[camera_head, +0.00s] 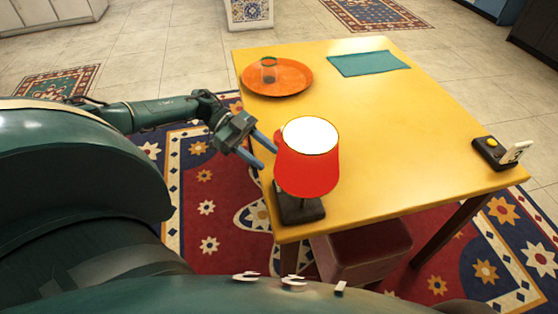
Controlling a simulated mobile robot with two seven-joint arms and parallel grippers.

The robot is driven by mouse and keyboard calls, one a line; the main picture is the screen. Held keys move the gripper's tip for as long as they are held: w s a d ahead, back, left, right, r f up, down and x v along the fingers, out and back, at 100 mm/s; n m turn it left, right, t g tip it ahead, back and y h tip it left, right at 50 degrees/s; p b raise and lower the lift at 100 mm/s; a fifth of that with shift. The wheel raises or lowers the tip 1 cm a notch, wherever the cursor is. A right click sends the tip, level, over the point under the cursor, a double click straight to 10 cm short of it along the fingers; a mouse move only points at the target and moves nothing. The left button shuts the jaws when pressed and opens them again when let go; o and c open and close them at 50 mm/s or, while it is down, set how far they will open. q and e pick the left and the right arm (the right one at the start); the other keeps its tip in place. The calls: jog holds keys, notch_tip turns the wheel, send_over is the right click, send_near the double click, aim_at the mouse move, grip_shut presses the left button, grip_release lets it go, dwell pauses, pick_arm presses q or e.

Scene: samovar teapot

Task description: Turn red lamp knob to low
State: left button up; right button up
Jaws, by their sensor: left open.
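A lamp with a red shade (307,170) and a bright white top opening stands at the near left corner of the yellow table. Its dark base (301,209) shows below the shade. I cannot clearly make out the knob; the shade and the small size hide detail on the base. My left gripper (269,158) is open, with two blue-grey fingers pointing toward the lamp from its left. The fingertips are just left of the shade, and I cannot tell whether they touch anything. My right gripper is not in view.
The yellow table (400,150) has a clear middle. A teal cloth (369,63) lies at the back. A dark box with a yellow button (492,143) is at the right edge. A dark red stool (362,249) stands below.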

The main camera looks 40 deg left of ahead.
pick_arm(q)
jog(key=shift+b+v, duration=0.3)
jog(key=shift+v, duration=2.25)
